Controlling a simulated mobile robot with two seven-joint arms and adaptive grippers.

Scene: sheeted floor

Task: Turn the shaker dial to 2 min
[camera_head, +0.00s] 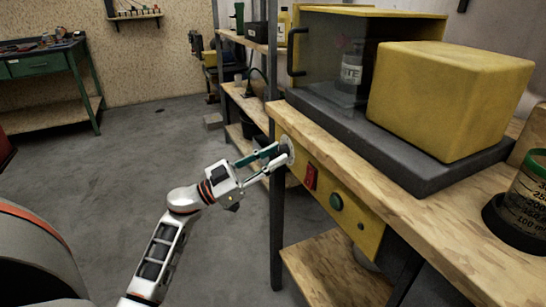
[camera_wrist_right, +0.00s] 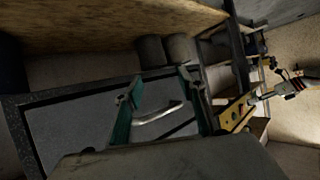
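The shaker's yellow front panel (camera_head: 320,186) sits under the wooden bench top. A pale round dial (camera_head: 287,150) is at the panel's left end. My left gripper (camera_head: 281,154) is at the dial, its two fingertips on either side of the dial's edge in the picture. The fingertips hide part of the dial, and its scale is too small to read. I cannot tell whether the fingers press on it. My right gripper (camera_wrist_right: 160,108) shows in the right wrist view, its teal fingers wide apart and away from the panel (camera_wrist_right: 236,113).
A red switch (camera_head: 311,177) and a green button (camera_head: 336,202) are right of the dial. A yellow box (camera_head: 450,95) and a clear-fronted cabinet with a bottle (camera_head: 350,72) stand above. A green-lidded graduated bottle (camera_head: 525,200) is at right. The floor left of the bench is open.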

